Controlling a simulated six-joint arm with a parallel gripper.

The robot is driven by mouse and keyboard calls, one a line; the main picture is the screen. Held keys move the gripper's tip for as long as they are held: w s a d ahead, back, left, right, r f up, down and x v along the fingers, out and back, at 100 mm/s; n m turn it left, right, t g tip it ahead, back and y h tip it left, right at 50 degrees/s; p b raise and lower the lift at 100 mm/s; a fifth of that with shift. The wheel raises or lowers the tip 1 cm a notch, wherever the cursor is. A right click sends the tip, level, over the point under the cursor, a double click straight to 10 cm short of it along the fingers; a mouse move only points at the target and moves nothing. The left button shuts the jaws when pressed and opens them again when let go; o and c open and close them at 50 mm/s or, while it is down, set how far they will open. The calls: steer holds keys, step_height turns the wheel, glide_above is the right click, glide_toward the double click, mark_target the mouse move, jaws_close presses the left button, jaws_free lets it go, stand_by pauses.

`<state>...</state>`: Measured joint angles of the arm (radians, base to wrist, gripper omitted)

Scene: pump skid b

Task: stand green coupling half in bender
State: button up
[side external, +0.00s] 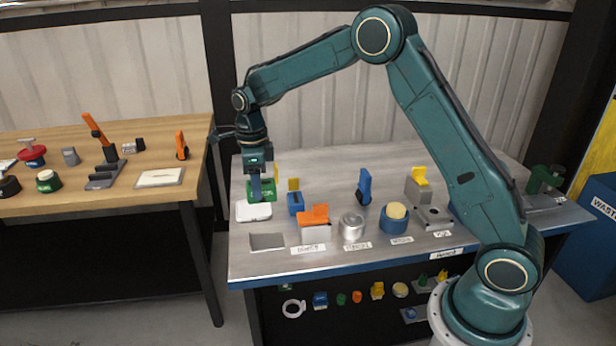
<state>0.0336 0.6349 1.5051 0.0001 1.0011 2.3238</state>
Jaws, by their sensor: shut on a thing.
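My gripper (257,184) points down over the left part of the metal bench and is shut on a green piece, which I take as the green coupling half (267,190). The fingers cover part of it. It shows just behind a white tray (253,212); whether it touches the bench is too small to tell. A yellow tab (276,171) shows just behind it. I cannot tell for sure which fixture is the bender. An orange-topped grey block (315,222) stands at the bench front behind a small label (308,247), too blurred to read surely.
Close right of my gripper stands a blue block with a yellow tab (294,201). Further right are a silver cylinder (352,226), a blue upright piece (364,187), a blue cup (393,219) and a grey block (418,190). A wooden table (110,195) with several parts is left.

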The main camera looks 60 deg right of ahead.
steer(key=shift+f, duration=0.2)
steer(key=shift+f, duration=6.1)
steer(key=shift+f, duration=0.6)
steer(key=o, duration=1.7)
steer(key=shift+r, duration=0.1)
